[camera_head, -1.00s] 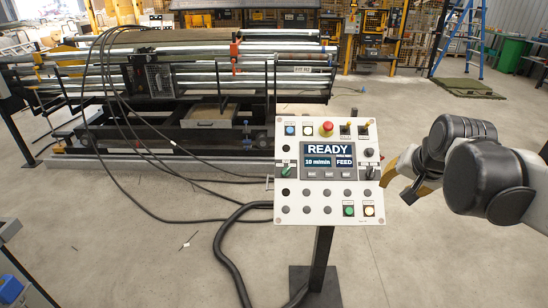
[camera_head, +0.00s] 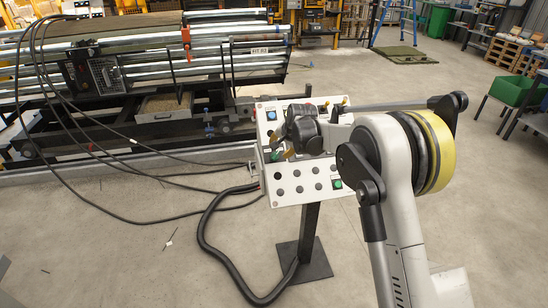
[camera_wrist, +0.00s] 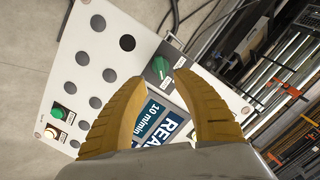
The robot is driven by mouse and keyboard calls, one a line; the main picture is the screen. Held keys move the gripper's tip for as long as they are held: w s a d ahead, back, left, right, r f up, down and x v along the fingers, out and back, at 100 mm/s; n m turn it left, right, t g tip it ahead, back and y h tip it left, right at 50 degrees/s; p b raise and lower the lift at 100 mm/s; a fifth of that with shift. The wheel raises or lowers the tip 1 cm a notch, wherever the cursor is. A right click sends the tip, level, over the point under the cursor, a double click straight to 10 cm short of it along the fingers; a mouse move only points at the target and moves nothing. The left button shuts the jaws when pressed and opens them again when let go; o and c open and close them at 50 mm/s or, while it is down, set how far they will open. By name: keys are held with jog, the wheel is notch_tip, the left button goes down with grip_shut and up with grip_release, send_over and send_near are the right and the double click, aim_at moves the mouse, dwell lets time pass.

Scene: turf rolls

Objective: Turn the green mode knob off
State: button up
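The green mode knob (camera_wrist: 160,67) shows in the wrist view on the white control panel (camera_wrist: 82,58), just beyond and between my fingertips, with its handle tilted. My gripper (camera_wrist: 164,76) has two curved yellow fingers, open with a clear gap. I cannot tell whether either finger touches the knob. In the head view my gripper (camera_head: 289,154) is at the left side of the control panel (camera_head: 310,197), and my arm and wrist hide much of the panel's middle.
A lit green button (camera_head: 337,184) is low on the panel. The panel stands on a black post (camera_head: 308,232) with a thick black cable (camera_head: 213,235) to its left. A machine with metal rollers (camera_head: 150,60) stands behind. The floor around the post is mostly clear.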

aim_at(276, 155)
jog(key=b+x, duration=0.1)
jog(key=x, duration=0.6)
jog(key=shift+a+b, duration=0.1)
jog(key=shift+b, duration=0.25)
grip_shut()
